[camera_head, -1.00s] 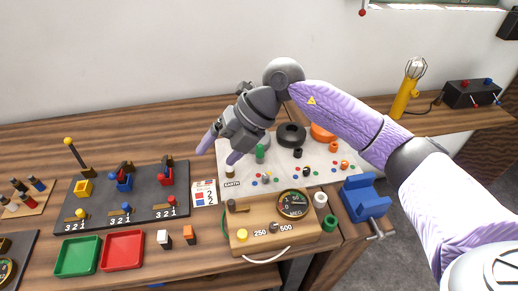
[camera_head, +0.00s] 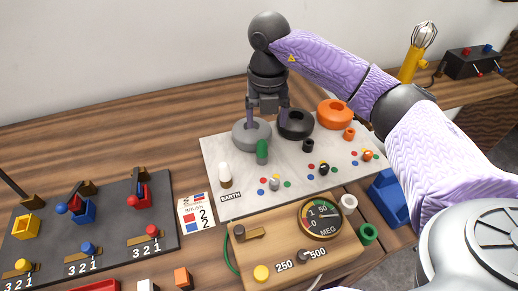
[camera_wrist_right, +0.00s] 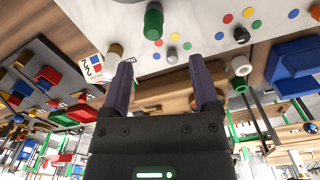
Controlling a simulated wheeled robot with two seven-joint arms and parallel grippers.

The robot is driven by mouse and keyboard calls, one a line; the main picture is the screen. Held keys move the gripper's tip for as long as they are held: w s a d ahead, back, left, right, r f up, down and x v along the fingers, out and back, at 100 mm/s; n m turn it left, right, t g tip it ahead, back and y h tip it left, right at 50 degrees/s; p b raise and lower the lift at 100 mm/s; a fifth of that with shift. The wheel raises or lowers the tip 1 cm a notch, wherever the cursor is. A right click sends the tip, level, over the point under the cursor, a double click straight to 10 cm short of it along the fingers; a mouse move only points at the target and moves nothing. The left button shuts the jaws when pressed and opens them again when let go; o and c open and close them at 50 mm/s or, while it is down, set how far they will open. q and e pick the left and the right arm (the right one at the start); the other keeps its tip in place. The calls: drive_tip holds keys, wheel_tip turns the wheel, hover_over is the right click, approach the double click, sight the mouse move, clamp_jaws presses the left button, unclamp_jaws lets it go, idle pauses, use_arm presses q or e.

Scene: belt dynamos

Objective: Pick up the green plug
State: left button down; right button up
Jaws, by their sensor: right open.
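The green plug (camera_head: 262,152) stands upright on the pale panel (camera_head: 210,158), in front of the grey disc (camera_head: 240,138). It also shows at the top of the right wrist view (camera_wrist_right: 153,22), beyond my fingertips. My right gripper (camera_head: 267,120) points down, open and empty, with its fingers just above and behind the plug in the picture. In the right wrist view my right gripper (camera_wrist_right: 160,70) shows both purple fingers apart with nothing between them. The plug is apart from the fingers there. My left gripper is not in view.
Black (camera_head: 296,125) and orange (camera_head: 334,114) rings lie to the right. A wooden meter box (camera_head: 290,250) sits in front, with a green ring (camera_head: 367,234) beside it. A dark switch board (camera_head: 100,225) is at left.

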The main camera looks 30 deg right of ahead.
sight(262, 141)
drive_tip(key=f, duration=0.2)
drive_tip(key=f+b, duration=0.1)
drive_tip(key=f, duration=0.3)
drive_tip(key=shift+w+a+f+b, duration=0.25)
drive_tip(key=shift+a+f+b, duration=0.05)
drive_tip(key=shift+f+b, duration=0.05)
drive_tip(key=shift+f, duration=0.35)
drive_tip(key=shift+r, duration=0.1)
clamp_jaws()
